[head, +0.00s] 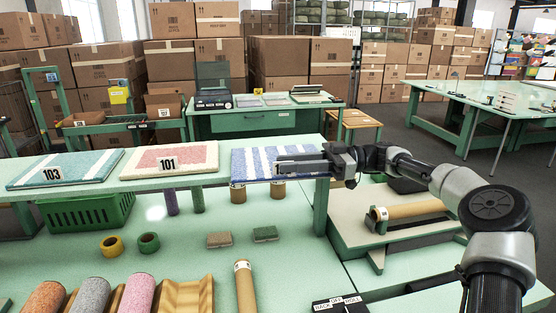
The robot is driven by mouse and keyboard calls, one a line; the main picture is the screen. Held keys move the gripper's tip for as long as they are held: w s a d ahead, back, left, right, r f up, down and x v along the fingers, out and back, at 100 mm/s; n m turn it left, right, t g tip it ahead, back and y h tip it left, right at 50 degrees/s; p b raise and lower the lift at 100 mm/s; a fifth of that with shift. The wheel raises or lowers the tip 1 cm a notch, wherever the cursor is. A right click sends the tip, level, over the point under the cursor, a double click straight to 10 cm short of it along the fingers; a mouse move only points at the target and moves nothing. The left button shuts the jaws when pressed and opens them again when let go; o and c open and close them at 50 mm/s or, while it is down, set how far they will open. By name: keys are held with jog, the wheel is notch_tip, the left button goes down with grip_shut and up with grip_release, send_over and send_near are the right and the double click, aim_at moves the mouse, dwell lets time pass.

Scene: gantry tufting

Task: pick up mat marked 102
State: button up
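A blue mat with white stripes (248,164) lies at the right end of the raised green shelf (215,183). A white tag on it is mostly covered by my gripper, so its number cannot be read. My gripper (284,168) reaches in from the right, with its fingers over the right part of this mat. I cannot tell whether the fingers touch or grip it. A pink and white mat marked 101 (190,155) lies in the middle of the shelf. A teal mat marked 103 (90,165) lies at the left.
Colored rolls sit in a wooden rack (185,296) in front. Another tube (405,210) lies at right.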

jog(key=shift+s+a, duration=0.15)
jog(key=shift+a, duration=0.85)
grip_shut()
